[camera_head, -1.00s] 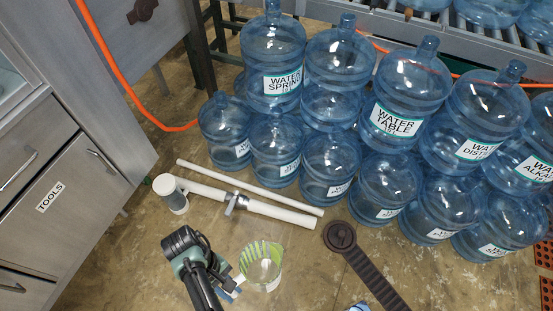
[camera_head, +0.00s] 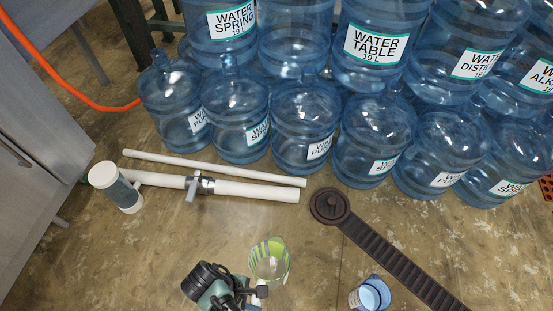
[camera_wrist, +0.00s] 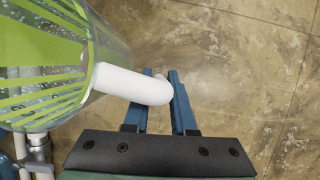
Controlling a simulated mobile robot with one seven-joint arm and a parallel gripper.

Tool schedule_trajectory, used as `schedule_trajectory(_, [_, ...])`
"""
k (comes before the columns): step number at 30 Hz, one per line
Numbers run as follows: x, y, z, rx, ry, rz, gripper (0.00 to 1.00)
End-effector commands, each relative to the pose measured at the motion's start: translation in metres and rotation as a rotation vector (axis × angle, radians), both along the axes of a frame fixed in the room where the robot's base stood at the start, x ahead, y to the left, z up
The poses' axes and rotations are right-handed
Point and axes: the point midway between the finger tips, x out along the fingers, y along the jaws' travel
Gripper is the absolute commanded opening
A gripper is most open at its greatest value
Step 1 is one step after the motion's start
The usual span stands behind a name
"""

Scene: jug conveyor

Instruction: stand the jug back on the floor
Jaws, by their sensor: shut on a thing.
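The jug (camera_head: 270,260) is clear with green stripes and a white handle. It shows at the lower middle of the head view, over bare floor. In the wrist view the jug (camera_wrist: 45,50) fills the upper left, and its handle (camera_wrist: 125,83) reaches between the blue fingers. My gripper (camera_wrist: 160,84) is shut on the handle, with the jug's body to the left of the fingers. In the head view my gripper (camera_head: 259,292) is beside the jug's lower side. I cannot tell whether the jug's base touches the floor (camera_head: 190,240).
A blue cup (camera_head: 372,294) stands right of the jug. A dark ribbed strip (camera_head: 390,255) with a round end lies beyond it. White pipes (camera_head: 245,189) with a valve lie behind the jug. Large water bottles (camera_head: 375,140) stand in rows at the back.

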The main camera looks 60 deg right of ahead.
Motion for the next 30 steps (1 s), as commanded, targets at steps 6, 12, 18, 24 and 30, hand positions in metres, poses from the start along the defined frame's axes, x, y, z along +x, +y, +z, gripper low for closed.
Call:
schedule_trajectory(6, [-0.018,-0.005,-0.082,-0.002,0.000,0.083,0.00])
schedule_trajectory(12, [-0.031,-0.005,-0.122,-0.001,0.001,0.141,0.00])
schedule_trajectory(18, [-0.036,-0.005,-0.137,0.000,-0.001,0.168,0.00])
schedule_trajectory(24, [-0.037,-0.004,-0.158,0.000,0.000,0.172,0.00])
schedule_trajectory(30, [-0.036,-0.004,-0.193,0.000,0.000,0.172,0.00])
